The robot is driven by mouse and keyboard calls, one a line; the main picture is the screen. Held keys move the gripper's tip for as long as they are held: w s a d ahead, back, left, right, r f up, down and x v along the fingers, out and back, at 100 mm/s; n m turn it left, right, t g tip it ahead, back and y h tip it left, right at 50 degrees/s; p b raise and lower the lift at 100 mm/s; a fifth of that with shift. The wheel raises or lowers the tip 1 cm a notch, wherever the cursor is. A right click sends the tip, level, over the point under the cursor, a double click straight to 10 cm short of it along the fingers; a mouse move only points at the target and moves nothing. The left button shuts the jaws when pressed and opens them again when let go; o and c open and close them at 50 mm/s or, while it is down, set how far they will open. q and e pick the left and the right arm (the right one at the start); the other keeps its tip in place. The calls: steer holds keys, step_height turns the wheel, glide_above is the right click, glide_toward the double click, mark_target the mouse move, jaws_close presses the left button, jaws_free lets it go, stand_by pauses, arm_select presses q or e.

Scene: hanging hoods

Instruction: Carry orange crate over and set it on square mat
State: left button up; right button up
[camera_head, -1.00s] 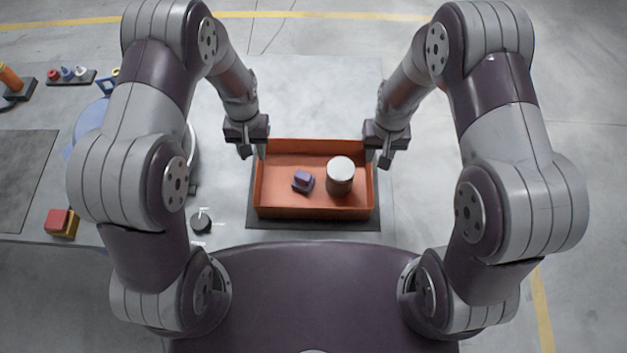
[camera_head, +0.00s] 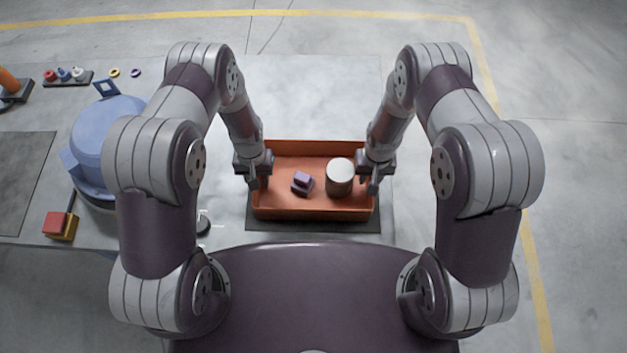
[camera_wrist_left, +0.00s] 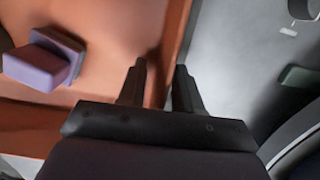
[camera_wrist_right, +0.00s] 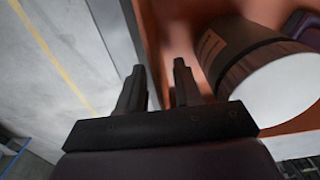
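The orange crate (camera_head: 313,214) sits on a dark mat (camera_head: 313,226) at the table's front edge. Inside it are a purple block (camera_head: 302,181) and a grey can with a pale top (camera_head: 340,177). Another flat dark mat (camera_head: 22,180) lies at the far left, cut by the frame. My left gripper (camera_head: 258,184) is open at the crate's left wall; in the left wrist view its fingers (camera_wrist_left: 160,88) straddle that wall. My right gripper (camera_head: 371,184) is open at the right wall; in the right wrist view its fingers (camera_wrist_right: 159,88) straddle that wall.
A blue pot (camera_head: 103,140) stands on the table left of my left arm. A red and yellow block (camera_head: 60,225) lies in front of it. Small coloured pieces on a dark rack (camera_head: 68,78) and an orange-topped item (camera_head: 10,85) are at the back left. Table behind the crate is clear.

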arm_select(q)
jaws_close()
arm_select(e)
jaws_close()
steer(key=shift+w, duration=0.1)
stand_by(1.0)
